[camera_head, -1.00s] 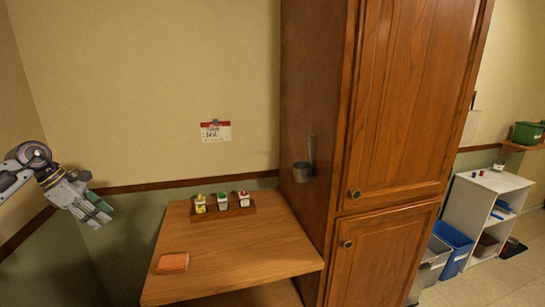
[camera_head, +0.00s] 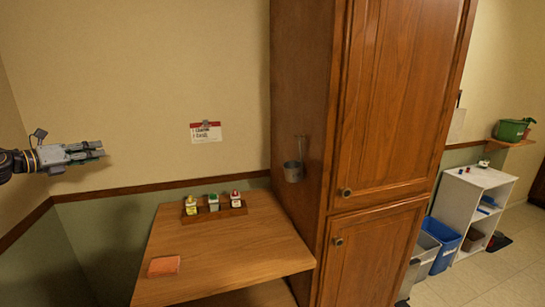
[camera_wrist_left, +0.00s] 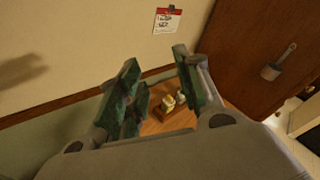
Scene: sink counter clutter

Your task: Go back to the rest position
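My left gripper (camera_head: 92,150) is at the far left of the head view, raised in front of the wall and pointing right, clear of the table. In the left wrist view its two green-padded fingers (camera_wrist_left: 160,90) stand apart with nothing between them in their grasp. Beyond the fingertips, the wooden table and some bottles show far off. My right gripper is in neither view.
A wooden table (camera_head: 235,250) holds a rack (camera_head: 214,214) with three small bottles and an orange sponge-like block (camera_head: 164,265). A tall wooden cabinet (camera_head: 390,110) stands to its right, with a metal cup (camera_head: 293,171) hanging on its side. A white shelf (camera_head: 468,205) and bins are farther right.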

